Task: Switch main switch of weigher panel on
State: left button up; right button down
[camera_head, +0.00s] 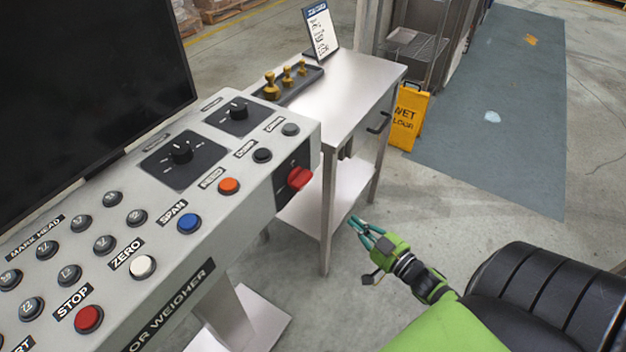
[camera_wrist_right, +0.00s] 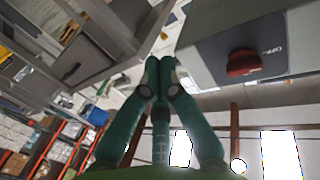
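The weigher panel (camera_head: 150,240) is a grey sloped console at the left of the head view. Its main switch (camera_head: 299,179) is a red handle on a black plate on the panel's right end face. In the right wrist view, the red main switch (camera_wrist_right: 243,63) shows at the upper right on its dark plate, with small white lettering beside it. My right gripper (camera_head: 362,229) is below and right of the switch, apart from it. In the right wrist view its green fingers (camera_wrist_right: 160,65) meet at the tips with nothing between them. My left gripper is not in view.
A steel table (camera_head: 345,95) with brass weights (camera_head: 287,78) and a small sign (camera_head: 320,32) stands just behind the switch. A yellow wet-floor sign (camera_head: 408,117) stands beyond it. A dark screen (camera_head: 85,85) rises over the panel. The floor around my gripper is open.

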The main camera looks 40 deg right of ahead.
jog(key=a+r+n+t+y, duration=0.2)
jog(key=r+y, duration=0.5)
jog(key=r, duration=0.9)
jog(key=shift+a+n+t+b, duration=0.35)
jog(key=shift+a+n, duration=0.55)
jog(key=shift+n, duration=0.3)
jog(key=shift+r, duration=0.1)
notch_tip(320, 180, up, 4)
jog(key=p, duration=0.3)
send_over(300, 179)
jog(key=s+d, duration=0.1)
jog(key=d, duration=0.2)
jog(key=f, duration=0.4)
jog(key=shift+s+a, duration=0.1)
jog(key=shift+a, duration=0.15)
jog(key=shift+f, duration=0.4)
